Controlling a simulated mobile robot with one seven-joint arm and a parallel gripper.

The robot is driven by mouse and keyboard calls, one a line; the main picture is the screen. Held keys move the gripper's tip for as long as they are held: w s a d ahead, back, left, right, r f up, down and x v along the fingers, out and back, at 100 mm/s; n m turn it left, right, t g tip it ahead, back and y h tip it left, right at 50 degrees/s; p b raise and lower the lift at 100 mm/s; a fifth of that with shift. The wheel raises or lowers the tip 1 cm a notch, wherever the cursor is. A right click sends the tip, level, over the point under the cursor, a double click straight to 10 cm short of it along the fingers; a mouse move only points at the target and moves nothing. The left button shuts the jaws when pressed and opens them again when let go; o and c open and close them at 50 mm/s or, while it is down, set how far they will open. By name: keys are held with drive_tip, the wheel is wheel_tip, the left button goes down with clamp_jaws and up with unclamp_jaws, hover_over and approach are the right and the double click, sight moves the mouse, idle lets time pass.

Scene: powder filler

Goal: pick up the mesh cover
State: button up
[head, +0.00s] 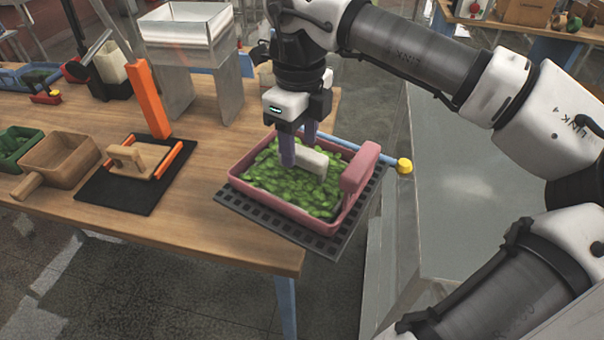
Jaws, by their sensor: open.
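A pink open box (272,203) holds green leaf-like pieces (262,174). A pale grey-white bar (312,160), like a handle, sits among the green in the middle. I cannot make out a mesh sheet under it, so I cannot tell for sure that this is the mesh cover. My gripper (299,150) points down over the box with its purple fingers apart. One finger is in front of the bar's left end, and the other is partly hidden behind the bar. I cannot tell whether either finger touches it.
The box stands on a dark perforated mat (240,207) at the wooden table's right corner. A metal hopper stand (190,60) rises behind it. A black mat (110,198) with an orange post (147,95) and a wooden scoop box (62,155) are left. Bare table lies between the mats.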

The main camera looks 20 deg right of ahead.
sight(302, 150)
drive_tip(key=f, duration=0.1)
drive_tip(key=f+b, duration=0.1)
drive_tip(key=f, duration=0.1)
drive_tip(key=f+b, duration=0.1)
drive_tip(key=shift+d+f, duration=0.25)
drive_tip(key=shift+f, duration=0.15)
drive_tip(key=shift+r, duration=0.1)
drive_tip(key=shift+c, duration=0.5)
drive_tip(key=c, duration=1)
